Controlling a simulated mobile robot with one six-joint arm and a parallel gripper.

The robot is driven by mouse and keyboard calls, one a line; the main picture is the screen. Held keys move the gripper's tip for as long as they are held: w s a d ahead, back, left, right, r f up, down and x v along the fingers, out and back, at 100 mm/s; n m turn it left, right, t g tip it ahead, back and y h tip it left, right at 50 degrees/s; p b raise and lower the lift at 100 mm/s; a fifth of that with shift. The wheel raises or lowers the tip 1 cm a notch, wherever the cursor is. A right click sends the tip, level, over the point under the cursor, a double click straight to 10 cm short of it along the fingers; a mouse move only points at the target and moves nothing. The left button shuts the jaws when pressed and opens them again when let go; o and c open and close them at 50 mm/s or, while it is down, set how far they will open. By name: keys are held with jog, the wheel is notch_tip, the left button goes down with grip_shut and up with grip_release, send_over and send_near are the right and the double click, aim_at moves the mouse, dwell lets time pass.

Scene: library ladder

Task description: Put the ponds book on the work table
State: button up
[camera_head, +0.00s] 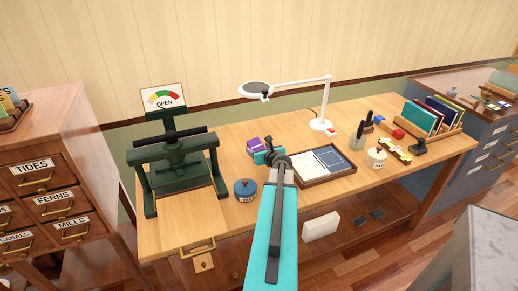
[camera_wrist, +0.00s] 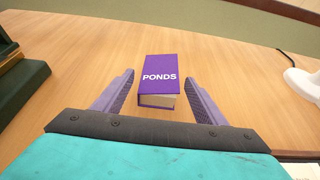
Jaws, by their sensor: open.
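The ponds book is purple with "PONDS" in white on its cover. In the wrist view the ponds book (camera_wrist: 160,76) lies on the work table (camera_wrist: 85,110), its near end between or just beyond my open fingertips. My gripper (camera_wrist: 160,92) is open, with a finger on each side of the book and a visible gap on both sides. In the head view the ponds book (camera_head: 255,144) is partly hidden behind my gripper (camera_head: 268,157), on the wooden work table (camera_head: 225,132).
A dark green press (camera_head: 180,160) stands left of the book, and a blue pot (camera_head: 245,189) is nearer. A white lamp (camera_head: 322,124) and a tray (camera_head: 328,178) are to the right. A book rack (camera_head: 447,131) stands at the table's right end.

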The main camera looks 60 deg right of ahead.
jog(key=v, duration=0.4)
jog(key=shift+s+a+r, duration=0.1)
jog(key=shift+s+a, duration=0.05)
jog(key=v, duration=0.3)
jog(key=shift+s+a+r, duration=0.15)
jog(key=shift+r, duration=0.1)
jog(key=shift+p+v, duration=0.65)
jog(key=shift+v, duration=0.15)
jog(key=shift+s, duration=0.2)
